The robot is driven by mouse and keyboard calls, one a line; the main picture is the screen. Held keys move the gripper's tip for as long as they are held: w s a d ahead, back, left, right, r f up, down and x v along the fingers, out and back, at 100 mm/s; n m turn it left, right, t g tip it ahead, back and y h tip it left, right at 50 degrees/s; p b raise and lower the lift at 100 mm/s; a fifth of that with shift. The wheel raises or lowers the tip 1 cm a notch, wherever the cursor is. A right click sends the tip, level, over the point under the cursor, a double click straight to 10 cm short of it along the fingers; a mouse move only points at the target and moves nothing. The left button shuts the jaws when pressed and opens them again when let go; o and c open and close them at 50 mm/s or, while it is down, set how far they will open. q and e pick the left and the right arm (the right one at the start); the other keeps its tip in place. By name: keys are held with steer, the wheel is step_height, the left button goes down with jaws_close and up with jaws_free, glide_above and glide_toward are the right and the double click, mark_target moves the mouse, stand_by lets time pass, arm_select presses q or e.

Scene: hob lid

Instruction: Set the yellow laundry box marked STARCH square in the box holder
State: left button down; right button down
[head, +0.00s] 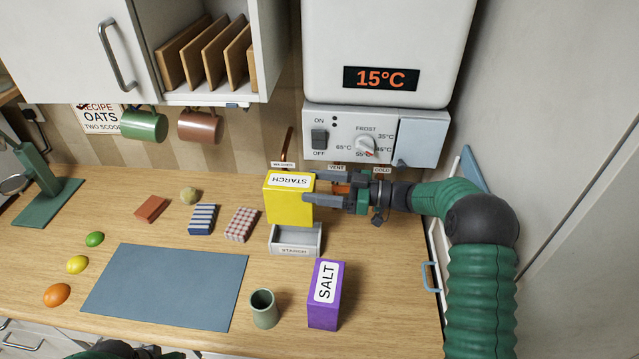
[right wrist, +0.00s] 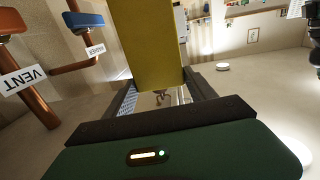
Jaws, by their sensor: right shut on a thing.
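The yellow STARCH box (head: 288,206) is held upright by my right gripper (head: 312,198), which comes in from the right and is shut on it. Its label reads upside down in the head view. The box holder (head: 296,247), a pale open tray with a label on its front, is just below and in front of the box. The box's lower edge overlaps the holder's back part; I cannot tell whether they touch. In the right wrist view the yellow box (right wrist: 150,45) fills the space between the fingers. My left gripper is not in view, only dark green arm parts at the bottom edge.
A purple SALT box (head: 325,295) and a green cup (head: 263,308) stand in front of the holder. A checked packet (head: 241,224) and a striped packet (head: 202,219) lie to its left. The heater (head: 375,135) and copper pipes are close behind. The blue mat (head: 165,287) is bare.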

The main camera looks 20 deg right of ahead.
steer(key=shift+d+r, duration=0.1)
steer(key=shift+d+f, duration=0.15)
steer(key=shift+f, duration=0.1)
step_height(320, 180, down, 5)
steer(key=b, duration=0.3)
steer(key=shift+w+f, duration=0.1)
steer(key=shift+f, duration=0.05)
stand_by(0.7)
steer(key=shift+f, duration=0.15)
stand_by(0.4)
steer(key=shift+f, duration=0.1)
